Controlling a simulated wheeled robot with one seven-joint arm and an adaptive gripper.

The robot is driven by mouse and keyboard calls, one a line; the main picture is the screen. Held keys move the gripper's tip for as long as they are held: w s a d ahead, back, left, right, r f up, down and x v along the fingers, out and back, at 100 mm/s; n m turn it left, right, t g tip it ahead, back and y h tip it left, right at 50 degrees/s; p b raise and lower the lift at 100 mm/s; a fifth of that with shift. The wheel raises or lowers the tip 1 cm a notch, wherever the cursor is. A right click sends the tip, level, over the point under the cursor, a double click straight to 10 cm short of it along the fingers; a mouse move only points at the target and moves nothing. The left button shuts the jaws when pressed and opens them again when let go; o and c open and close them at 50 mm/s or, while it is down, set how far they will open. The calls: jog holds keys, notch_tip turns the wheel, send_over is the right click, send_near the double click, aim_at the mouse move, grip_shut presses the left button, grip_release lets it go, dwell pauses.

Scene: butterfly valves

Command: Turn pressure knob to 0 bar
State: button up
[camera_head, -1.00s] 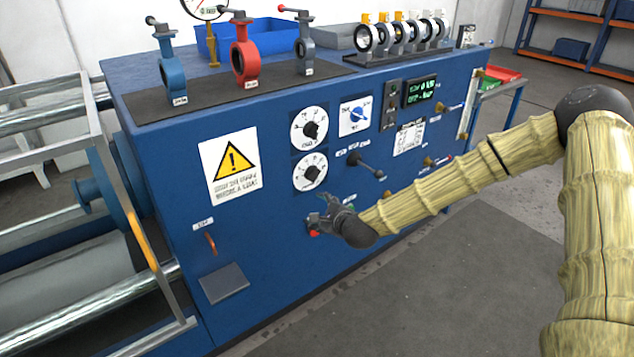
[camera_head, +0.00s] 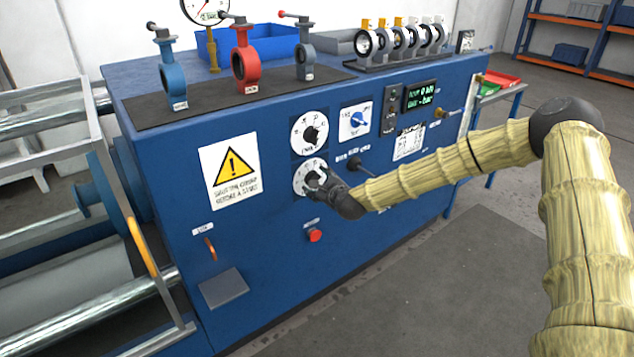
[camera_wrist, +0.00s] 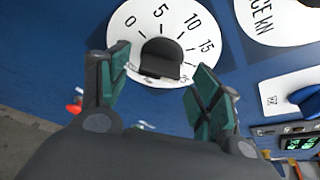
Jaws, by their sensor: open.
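The lower white dial (camera_head: 299,181) on the blue panel carries a black knob, largely hidden by my gripper (camera_head: 316,181) in the head view. In the wrist view the dial face (camera_wrist: 125,25) shows marks 0, 5, 10 and 15 around the black knob (camera_wrist: 161,55). My gripper is open in front of this dial. Its two green-padded fingers stand apart to the left and right of the knob, with no visible grip on it. The knob's pointer setting cannot be read clearly.
The force dial (camera_head: 310,121) sits just above, with a blue switch (camera_head: 356,118) to its right. A black lever (camera_head: 360,166) is close to my wrist. A red button (camera_head: 314,235) is below. A green display (camera_head: 420,95) is further right.

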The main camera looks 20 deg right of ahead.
jog(key=shift+x, duration=0.9)
jog(key=c, duration=1)
